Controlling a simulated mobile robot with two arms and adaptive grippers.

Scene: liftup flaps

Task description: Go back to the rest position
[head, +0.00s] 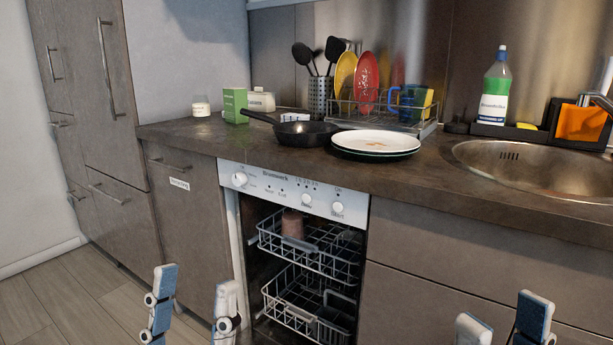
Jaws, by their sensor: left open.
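My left gripper (194,306) is at the bottom left of the head view. Its two blue-and-white fingers are apart, with nothing between them. My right gripper (503,326) is at the bottom, right of centre, cut off by the lower edge. Its fingers are also apart and no object shows between them. Both grippers appear in front of the kitchen unit, low in the view. The dishwasher (285,190) is open between them, and its inside shows. Its door panel is not visible.
An upper rack (325,262) holds a brownish cup (292,223); a lower rack (285,297) is below. The counter (430,183) carries a black pan (305,133), stacked plates (376,143), a dish rack (385,115) and a sink (545,168). Floor (75,290) is clear at left.

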